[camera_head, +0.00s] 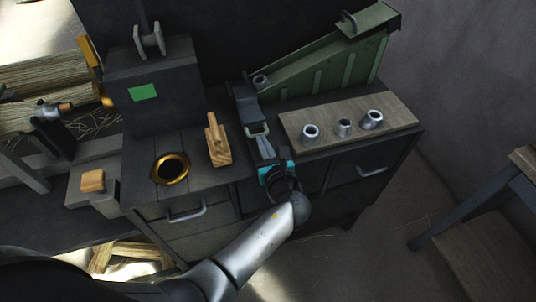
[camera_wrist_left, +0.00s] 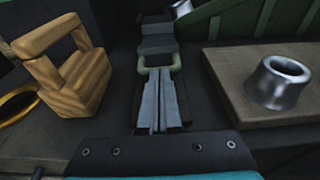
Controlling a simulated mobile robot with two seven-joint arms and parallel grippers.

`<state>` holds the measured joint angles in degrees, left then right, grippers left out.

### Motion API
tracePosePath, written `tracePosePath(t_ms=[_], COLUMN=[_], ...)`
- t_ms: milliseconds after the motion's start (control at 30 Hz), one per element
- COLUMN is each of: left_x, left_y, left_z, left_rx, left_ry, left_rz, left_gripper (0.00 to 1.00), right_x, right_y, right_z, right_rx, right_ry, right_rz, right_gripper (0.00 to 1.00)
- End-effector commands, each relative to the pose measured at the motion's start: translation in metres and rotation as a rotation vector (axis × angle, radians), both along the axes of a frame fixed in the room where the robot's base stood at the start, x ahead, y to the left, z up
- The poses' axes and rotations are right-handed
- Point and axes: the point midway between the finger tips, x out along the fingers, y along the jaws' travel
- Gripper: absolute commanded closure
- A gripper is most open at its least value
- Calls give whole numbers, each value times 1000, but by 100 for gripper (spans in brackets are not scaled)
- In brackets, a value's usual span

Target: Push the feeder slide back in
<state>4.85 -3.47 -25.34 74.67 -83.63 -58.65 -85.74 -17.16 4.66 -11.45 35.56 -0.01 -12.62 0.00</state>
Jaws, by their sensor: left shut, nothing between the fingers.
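The dark feeder slide (camera_head: 243,98) sticks out from the lower left end of the green sloped feeder (camera_head: 325,72). It has a pale green loop handle at its near end; the slide also shows in the left wrist view (camera_wrist_left: 155,38), with the handle (camera_wrist_left: 158,67) facing me. My left gripper (camera_head: 262,138) is shut and empty. Its fingertips, also in the left wrist view (camera_wrist_left: 159,84), are at the handle, in line with the slide; whether they touch it I cannot tell. My right gripper is not in view.
A wooden block with a grip (camera_head: 217,142) stands just left of the slide. A brass-rimmed hole (camera_head: 170,168) is farther left. Cabinet drawers are below the bench's front edge.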

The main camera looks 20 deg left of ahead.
Motion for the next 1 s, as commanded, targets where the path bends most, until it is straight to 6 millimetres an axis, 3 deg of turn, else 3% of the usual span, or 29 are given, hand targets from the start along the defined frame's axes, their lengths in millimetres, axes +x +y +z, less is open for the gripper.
tracePosePath(t_ms=[200, 400, 1000], left_x=[46, 71, 77], left_y=[32, 49, 57], left_z=[-1, -1, 4], left_rx=[3, 0, 1], left_ry=[-2, -1, -4], left_rz=[2, 2, 4], left_gripper=[100, 100, 100], right_x=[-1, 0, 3], right_y=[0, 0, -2], right_z=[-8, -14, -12], right_rx=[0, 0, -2], right_ry=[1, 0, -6], right_rz=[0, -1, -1], right_gripper=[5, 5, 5])
